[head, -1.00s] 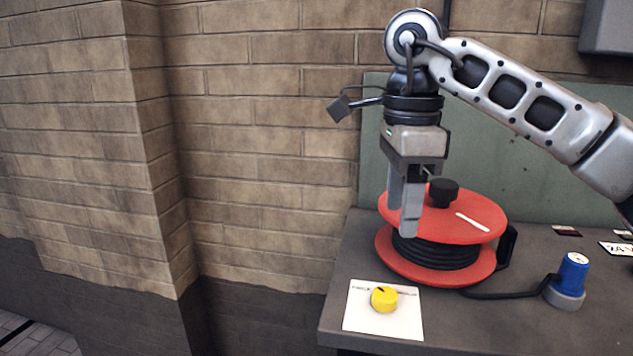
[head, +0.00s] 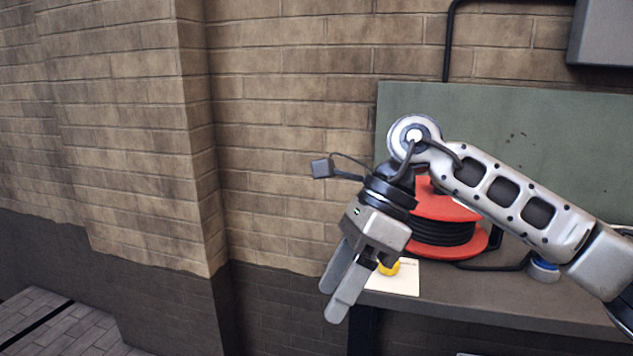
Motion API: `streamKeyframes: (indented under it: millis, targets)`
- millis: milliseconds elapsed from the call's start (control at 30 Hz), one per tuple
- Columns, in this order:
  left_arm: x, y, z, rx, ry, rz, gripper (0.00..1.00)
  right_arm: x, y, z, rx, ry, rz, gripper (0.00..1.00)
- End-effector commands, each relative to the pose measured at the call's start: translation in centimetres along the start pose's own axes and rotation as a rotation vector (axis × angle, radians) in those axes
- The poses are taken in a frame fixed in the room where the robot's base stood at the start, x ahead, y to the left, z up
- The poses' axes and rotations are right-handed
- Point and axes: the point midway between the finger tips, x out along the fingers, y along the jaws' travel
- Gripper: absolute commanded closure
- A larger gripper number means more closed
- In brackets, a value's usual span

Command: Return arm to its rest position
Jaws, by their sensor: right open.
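My right arm comes in from the right in the head view. My right gripper (head: 338,292) is open and empty, tilted down and to the left, in front of the bench's left end. A yellow knob (head: 389,268) on a white plate (head: 402,282) is partly hidden behind the gripper. A red cable reel (head: 462,212) with black cable stands on the bench behind my arm, which covers part of it. My left gripper does not show.
The grey bench (head: 500,295) has a green back panel (head: 560,150). A brick wall (head: 290,120) stands behind and to the left. A grey box (head: 602,35) hangs at top right. Paved floor (head: 50,325) shows at lower left.

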Motion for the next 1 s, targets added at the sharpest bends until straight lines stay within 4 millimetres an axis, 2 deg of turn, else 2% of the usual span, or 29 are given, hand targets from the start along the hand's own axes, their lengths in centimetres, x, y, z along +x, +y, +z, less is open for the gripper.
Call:
streamKeyframes:
  millis: [33, 100, 233, 333, 400, 467, 567, 667, 767, 833, 867, 900, 1000]
  targets:
    - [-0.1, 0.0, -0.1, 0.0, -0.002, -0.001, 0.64, 1.6, 0.8, 1.0, 0.008, -0.082, 0.059, 0.43]
    - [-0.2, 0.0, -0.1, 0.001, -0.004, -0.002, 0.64, 3.5, 2.0, 2.7, 0.034, -0.222, 0.146, 0.43]
    - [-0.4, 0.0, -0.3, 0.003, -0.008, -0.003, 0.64, 5.6, 4.9, 6.7, 0.158, -0.571, 0.362, 0.43]
    - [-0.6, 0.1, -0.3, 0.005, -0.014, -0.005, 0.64, 5.1, 6.2, 9.0, 0.335, -0.872, 0.546, 0.43]
    - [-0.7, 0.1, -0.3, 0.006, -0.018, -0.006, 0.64, 4.1, 6.1, 9.6, 0.492, -1.072, 0.671, 0.43]
    - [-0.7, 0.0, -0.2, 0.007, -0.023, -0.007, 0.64, 3.1, 5.3, 9.3, 0.645, -1.236, 0.772, 0.43]
    - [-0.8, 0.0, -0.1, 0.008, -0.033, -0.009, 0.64, 2.1, 3.1, 7.2, 0.939, -1.489, 0.93, 0.43]
    - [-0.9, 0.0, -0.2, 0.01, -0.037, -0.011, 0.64, 2.5, 0.4, 3.0, 1.275, -1.712, 1.07, 0.43]
    - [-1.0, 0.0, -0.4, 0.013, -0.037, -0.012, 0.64, 4.7, -1.6, -2.8, 1.651, -1.898, 1.186, 0.43]
    - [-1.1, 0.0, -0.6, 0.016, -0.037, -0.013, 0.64, 7.4, -2.1, -7.5, 1.934, -2.002, 1.248, 0.43]
    - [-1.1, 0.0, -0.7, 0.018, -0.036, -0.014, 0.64, 8.7, -2.0, -9.4, -2.032, 2.016, -1.254, 0.43]
    - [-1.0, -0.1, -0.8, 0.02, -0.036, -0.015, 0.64, 10.4, -1.6, -11.8, -2.003, 1.885, -1.174, 0.43]
    - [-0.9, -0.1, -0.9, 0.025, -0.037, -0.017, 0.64, 14.6, 0.4, -16.9, -1.929, 1.609, -0.995, 0.43]
